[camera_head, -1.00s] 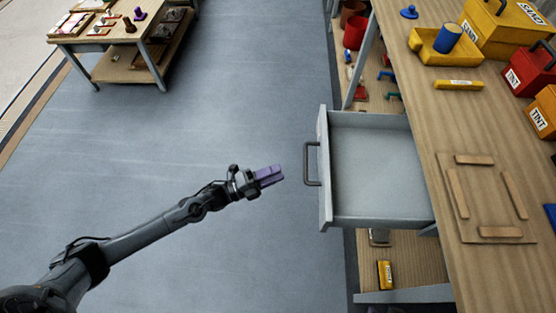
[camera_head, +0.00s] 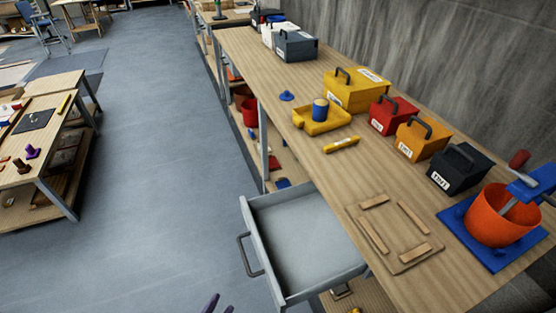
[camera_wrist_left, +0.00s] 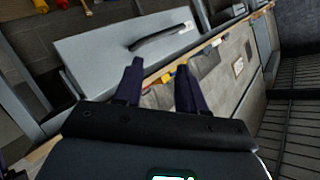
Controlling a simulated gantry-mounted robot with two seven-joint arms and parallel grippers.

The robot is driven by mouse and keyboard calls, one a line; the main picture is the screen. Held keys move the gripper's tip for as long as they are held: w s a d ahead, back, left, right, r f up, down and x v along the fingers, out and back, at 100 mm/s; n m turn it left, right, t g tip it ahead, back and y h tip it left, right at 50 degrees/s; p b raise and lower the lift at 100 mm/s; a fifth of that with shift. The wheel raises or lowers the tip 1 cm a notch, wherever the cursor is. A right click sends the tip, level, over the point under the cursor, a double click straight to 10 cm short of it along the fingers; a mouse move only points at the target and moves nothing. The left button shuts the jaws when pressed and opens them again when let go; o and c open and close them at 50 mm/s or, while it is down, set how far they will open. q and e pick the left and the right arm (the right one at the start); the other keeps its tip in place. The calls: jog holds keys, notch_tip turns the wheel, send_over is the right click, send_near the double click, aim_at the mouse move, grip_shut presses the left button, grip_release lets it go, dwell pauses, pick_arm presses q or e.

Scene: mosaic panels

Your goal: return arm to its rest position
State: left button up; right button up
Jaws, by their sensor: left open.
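My left gripper (camera_head: 218,306) shows only as purple fingertips at the bottom edge of the head view, below and left of the open drawer (camera_head: 254,238). In the left wrist view the left gripper (camera_wrist_left: 158,78) has its two dark purple fingers spread, with nothing between them. Beyond them in that view is a grey drawer front (camera_wrist_left: 110,50) with a dark handle (camera_wrist_left: 160,38); the fingers look apart from the handle. The rest of my left arm is out of the head view. My right gripper is in neither view.
The grey drawer sticks out from the wooden workbench (camera_head: 300,150) and looks empty. The bench holds toolboxes, a yellow tray (camera_head: 335,122), a wooden frame (camera_head: 388,232) and an orange bucket (camera_head: 495,220). A low table (camera_head: 45,165) stands left; the floor between is clear.

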pick_arm(q)
jog(key=s+a+n+g+y, duration=0.25)
jog(key=s+n+g, duration=0.2)
jog(key=s, duration=0.25)
jog(key=s+a+n+g+y, duration=0.1)
jog(key=s+a+n+g, duration=0.3)
jog(key=s+g, duration=0.15)
notch_tip(320, 180, up, 38)
jog(key=p, duration=3.8)
jog(key=shift+s+a+r, duration=0.2)
jog(key=shift+s+a, duration=0.05)
jog(key=shift+s, duration=0.15)
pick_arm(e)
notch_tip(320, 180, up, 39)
